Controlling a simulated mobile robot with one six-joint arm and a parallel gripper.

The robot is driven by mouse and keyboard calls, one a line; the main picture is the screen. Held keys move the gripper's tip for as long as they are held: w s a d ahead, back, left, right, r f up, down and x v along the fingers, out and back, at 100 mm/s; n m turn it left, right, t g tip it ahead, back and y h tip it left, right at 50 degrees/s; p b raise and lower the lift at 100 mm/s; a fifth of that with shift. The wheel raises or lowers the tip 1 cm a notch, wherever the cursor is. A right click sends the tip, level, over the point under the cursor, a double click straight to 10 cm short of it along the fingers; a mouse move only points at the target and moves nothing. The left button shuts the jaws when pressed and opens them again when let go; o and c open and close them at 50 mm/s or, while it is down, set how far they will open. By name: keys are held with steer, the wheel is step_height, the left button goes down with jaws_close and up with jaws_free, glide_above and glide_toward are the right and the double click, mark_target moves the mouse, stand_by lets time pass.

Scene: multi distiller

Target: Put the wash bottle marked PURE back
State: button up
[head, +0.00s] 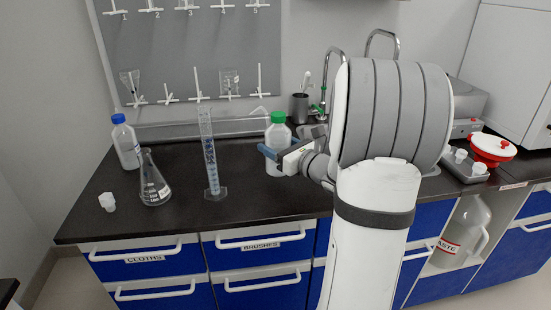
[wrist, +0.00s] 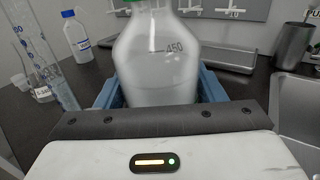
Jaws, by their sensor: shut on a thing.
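A translucent white bottle with a green cap (head: 278,131) and a thin white spout is in the middle of the head view. In the wrist view the bottle (wrist: 158,62) stands upright and shows a 450 mark. No PURE marking is visible on it. My gripper (head: 272,153) is shut on its body, with a blue finger on either side in the wrist view (wrist: 160,92). I cannot tell whether its base touches the counter. A second bottle with a blue cap (head: 125,145) and a label stands at the back left.
A graduated cylinder (head: 209,160), a flask (head: 153,185) and a small white piece (head: 107,202) stand left on the dark counter (head: 240,200). A pegboard (head: 190,55) rises behind. A dark cup (head: 299,107) and sink taps (head: 330,85) are at the back right.

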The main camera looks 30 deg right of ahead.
steer(key=shift+a+f+b, duration=0.1)
steer(key=shift+f+b, duration=0.2)
steer(key=shift+f, duration=1.35)
steer(key=shift+f, duration=0.15)
steer(key=o, duration=0.8)
